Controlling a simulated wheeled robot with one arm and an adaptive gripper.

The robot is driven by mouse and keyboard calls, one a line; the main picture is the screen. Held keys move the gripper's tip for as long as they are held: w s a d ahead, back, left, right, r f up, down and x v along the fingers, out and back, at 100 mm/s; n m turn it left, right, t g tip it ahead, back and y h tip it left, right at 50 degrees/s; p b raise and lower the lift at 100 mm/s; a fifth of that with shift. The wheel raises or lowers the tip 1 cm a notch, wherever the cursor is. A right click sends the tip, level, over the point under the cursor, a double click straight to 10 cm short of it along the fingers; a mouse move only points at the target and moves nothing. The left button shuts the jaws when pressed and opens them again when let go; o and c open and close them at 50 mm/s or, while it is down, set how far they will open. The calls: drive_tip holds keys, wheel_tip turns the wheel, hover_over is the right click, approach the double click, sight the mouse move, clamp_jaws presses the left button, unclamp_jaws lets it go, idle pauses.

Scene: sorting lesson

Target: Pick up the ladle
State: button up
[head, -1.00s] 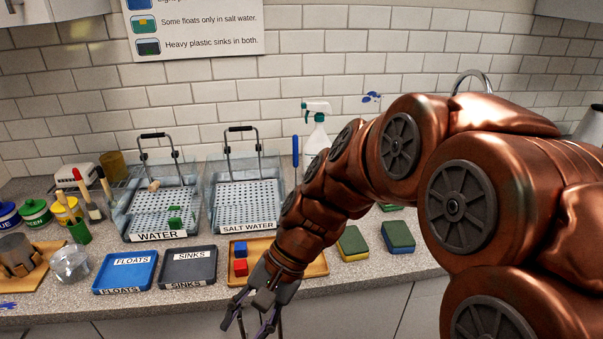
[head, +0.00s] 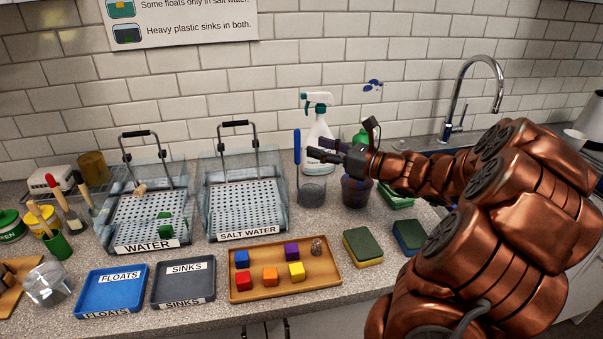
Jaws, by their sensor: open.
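The ladle (head: 297,147) shows as an upright blue handle at the back of the counter, right of the salt water tank. A grey cup-like part (head: 312,192) sits at its lower end; I cannot tell whether it is the ladle's bowl or a separate cup. My gripper (head: 314,148) is open and points left, with its fingertips just right of the blue handle in the picture. The fingers are empty and overlap the spray bottle. I cannot tell the exact depth gap to the handle.
A spray bottle (head: 319,128) stands behind my fingers. A dark pot (head: 355,192) stands below my gripper. The salt water tank (head: 219,236) is left of the ladle. A wooden tray (head: 285,293) with several coloured cubes and sponges (head: 363,245) lie in front.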

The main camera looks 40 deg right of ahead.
sight(297, 163)
drive_tip(key=x, duration=0.2)
drive_tip(key=p+x, duration=0.1)
drive_tip(key=x, duration=0.1)
drive_tip(key=r+p+x, duration=0.1)
drive_tip(key=x, duration=0.1)
drive_tip(key=shift+w+r, duration=0.1)
drive_tip(key=shift+w, duration=0.2)
drive_tip(key=shift+w+a, duration=0.15)
drive_tip(key=shift+w, duration=0.25)
clamp_jaws()
